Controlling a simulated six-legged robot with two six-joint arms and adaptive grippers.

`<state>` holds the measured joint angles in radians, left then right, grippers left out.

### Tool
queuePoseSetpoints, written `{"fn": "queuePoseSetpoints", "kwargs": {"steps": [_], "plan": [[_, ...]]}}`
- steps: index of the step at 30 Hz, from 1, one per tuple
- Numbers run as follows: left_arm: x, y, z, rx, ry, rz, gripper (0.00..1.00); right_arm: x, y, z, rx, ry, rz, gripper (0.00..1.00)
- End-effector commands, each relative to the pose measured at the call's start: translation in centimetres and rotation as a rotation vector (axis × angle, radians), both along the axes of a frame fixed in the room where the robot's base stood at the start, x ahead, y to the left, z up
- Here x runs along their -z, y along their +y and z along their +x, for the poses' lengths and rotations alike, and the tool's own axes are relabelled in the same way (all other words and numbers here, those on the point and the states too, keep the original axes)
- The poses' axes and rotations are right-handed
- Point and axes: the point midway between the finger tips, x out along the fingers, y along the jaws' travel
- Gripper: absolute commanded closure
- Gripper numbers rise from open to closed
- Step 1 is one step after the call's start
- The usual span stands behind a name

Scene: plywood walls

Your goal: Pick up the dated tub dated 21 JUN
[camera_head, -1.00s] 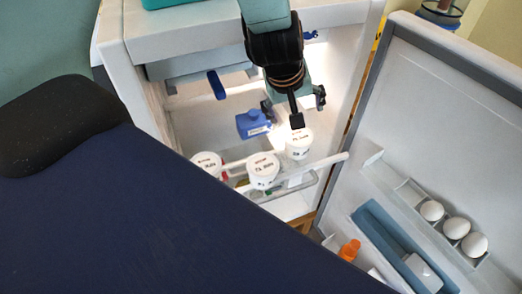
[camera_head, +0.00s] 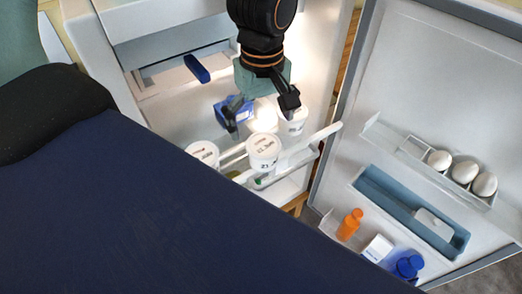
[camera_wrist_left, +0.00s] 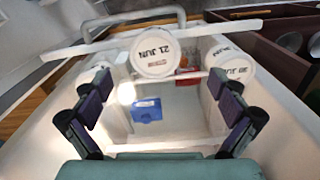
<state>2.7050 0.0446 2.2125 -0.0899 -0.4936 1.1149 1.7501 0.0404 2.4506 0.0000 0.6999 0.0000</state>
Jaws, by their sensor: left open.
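The tub dated 21 JUN (camera_wrist_left: 153,54) is a white round tub with dark print on its lid, in the middle of the left wrist view. In the head view, it is the middle tub (camera_head: 263,152), behind the shelf's front rail. My left gripper (camera_head: 262,113) is open and empty above and behind it. In the left wrist view, its fingers (camera_wrist_left: 160,88) stand wide apart with the tub beyond them, and no contact shows. A tub marked 30 JUN (camera_wrist_left: 233,62) is at right there. A third tub (camera_wrist_left: 97,73) is partly hidden by the left finger.
A blue container (camera_wrist_left: 146,110) lies behind the tubs. The white rail (camera_head: 308,141) runs along the shelf front. The open fridge door (camera_head: 345,165) at right holds eggs (camera_head: 464,172), an orange bottle (camera_head: 350,224) and a blue item (camera_head: 408,264). A blue handle (camera_head: 197,68) hangs above.

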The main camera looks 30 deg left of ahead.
Motion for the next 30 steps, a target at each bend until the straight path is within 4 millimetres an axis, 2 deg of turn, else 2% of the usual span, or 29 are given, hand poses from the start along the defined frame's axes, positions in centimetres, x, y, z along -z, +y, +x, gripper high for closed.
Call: {"fn": "queuePoseSetpoints", "kwargs": {"steps": [11, 20, 30], "plan": [[3.3, 0.1, 0.2, -0.026, 0.003, -0.002, 0.03, 0.9, 0.0, 0.0, 0.0, -0.001, 0.0, 0.66], [7.4, 0.4, 0.5, -0.023, 0.004, -0.003, 0.03, 1.8, 0.0, 0.0, 0.0, 0.0, 0.0, 0.66], [7.8, 0.4, 0.5, -0.023, -0.001, -0.003, 0.04, 1.8, 0.0, 0.0, 0.0, 0.0, 0.0, 0.66]]}}
